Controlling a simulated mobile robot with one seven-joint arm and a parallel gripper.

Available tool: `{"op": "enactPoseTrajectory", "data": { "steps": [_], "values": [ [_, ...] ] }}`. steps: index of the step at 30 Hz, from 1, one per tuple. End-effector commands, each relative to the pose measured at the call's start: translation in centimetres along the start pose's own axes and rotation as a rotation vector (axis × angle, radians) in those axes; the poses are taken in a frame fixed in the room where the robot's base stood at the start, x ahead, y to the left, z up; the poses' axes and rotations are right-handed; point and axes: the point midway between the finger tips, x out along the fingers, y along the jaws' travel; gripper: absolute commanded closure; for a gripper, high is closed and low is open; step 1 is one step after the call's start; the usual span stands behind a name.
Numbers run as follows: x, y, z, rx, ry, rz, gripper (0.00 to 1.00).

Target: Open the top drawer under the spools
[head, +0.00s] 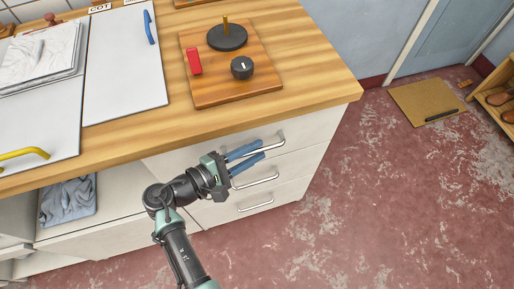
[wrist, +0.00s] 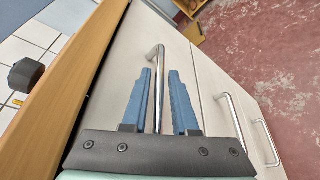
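The top drawer (head: 308,129) is the uppermost of three white drawers under the right end of the wooden counter, and its front looks flush and shut. Its silver bar handle (wrist: 158,62) stands between my blue fingers in the wrist view; the handle's right end also shows in the head view (head: 282,139). My gripper (head: 262,149) is open at this handle. In the wrist view, the fingers (wrist: 160,72) lie one on each side of the bar with gaps visible, so it is not gripped. No spools can be clearly made out in these views.
The middle handle (head: 256,183) and bottom handle (head: 256,206) project close below my gripper. The counter edge (head: 335,98) overhangs above. A wooden board (head: 245,89) with a black disc, knob and red switch sits on top.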

Motion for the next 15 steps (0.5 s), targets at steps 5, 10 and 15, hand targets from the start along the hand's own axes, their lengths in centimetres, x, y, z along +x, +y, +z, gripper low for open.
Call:
{"op": "enactPoseTrajectory", "data": {
  "steps": [5, 10, 15],
  "values": [
    [1.16, -0.02, 0.03, 0.001, -0.001, -0.001, 0.73],
    [1.25, 0.01, 0.0, 0.001, 0.001, 0.0, 0.73],
    [1.22, 0.01, 0.0, 0.001, 0.001, 0.0, 0.85]
  ]
}}
